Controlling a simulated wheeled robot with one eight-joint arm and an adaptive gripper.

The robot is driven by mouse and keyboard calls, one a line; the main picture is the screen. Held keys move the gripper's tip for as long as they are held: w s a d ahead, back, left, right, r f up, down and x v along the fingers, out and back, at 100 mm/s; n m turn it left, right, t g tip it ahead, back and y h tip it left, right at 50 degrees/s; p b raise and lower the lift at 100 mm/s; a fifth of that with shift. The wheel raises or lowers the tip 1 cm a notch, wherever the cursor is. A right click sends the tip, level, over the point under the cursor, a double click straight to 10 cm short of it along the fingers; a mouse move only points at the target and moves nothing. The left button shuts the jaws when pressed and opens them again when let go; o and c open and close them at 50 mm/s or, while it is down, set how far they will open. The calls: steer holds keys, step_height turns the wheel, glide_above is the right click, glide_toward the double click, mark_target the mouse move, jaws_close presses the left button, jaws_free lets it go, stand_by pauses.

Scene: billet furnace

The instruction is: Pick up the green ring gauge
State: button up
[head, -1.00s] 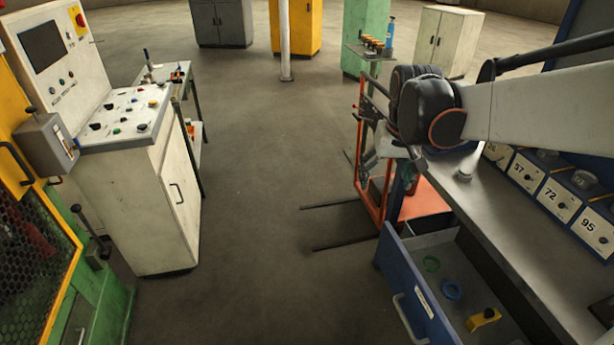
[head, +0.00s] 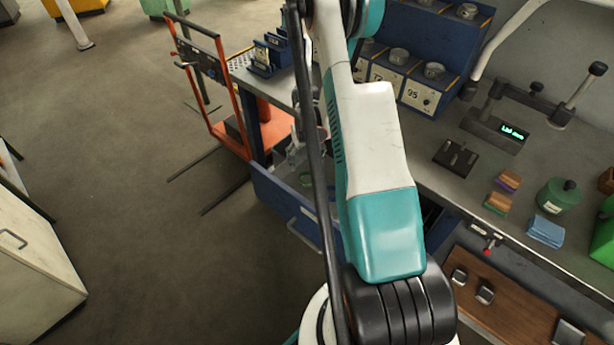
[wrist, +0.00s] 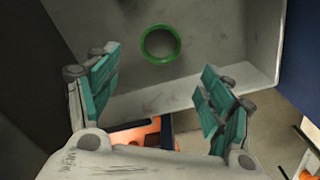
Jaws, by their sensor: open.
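The green ring gauge (wrist: 160,43) lies flat on the grey floor of the open drawer (wrist: 100,22) in the wrist view. In the head view a small part of the ring (head: 306,180) shows inside the blue-fronted drawer (head: 290,212), close below my gripper. My gripper (wrist: 160,66) is open and empty, its two teal-padded fingers well apart. The ring appears beyond the fingertips and between them, apart from both. Most of the drawer's inside is hidden by my arm in the head view.
An orange trolley (head: 262,138) stands beside the drawer. The bench top (head: 425,135) carries a blue gauge rack (head: 410,55), a measuring device with a lit display (head: 505,130) and a green pot (head: 558,195).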

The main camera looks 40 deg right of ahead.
mark_target(307, 179)
step_height(307, 179, down, 3)
steer(key=shift+s+d+r+b, duration=0.1)
steer(key=shift+s+r+b, duration=0.05)
steer(key=shift+b, duration=0.25)
steer(key=shift+f+b, duration=1.05)
steer(key=shift+f, duration=1.7)
steer(key=shift+r, duration=0.1)
steer(key=shift+c, duration=0.6)
steer(key=c, duration=1.1)
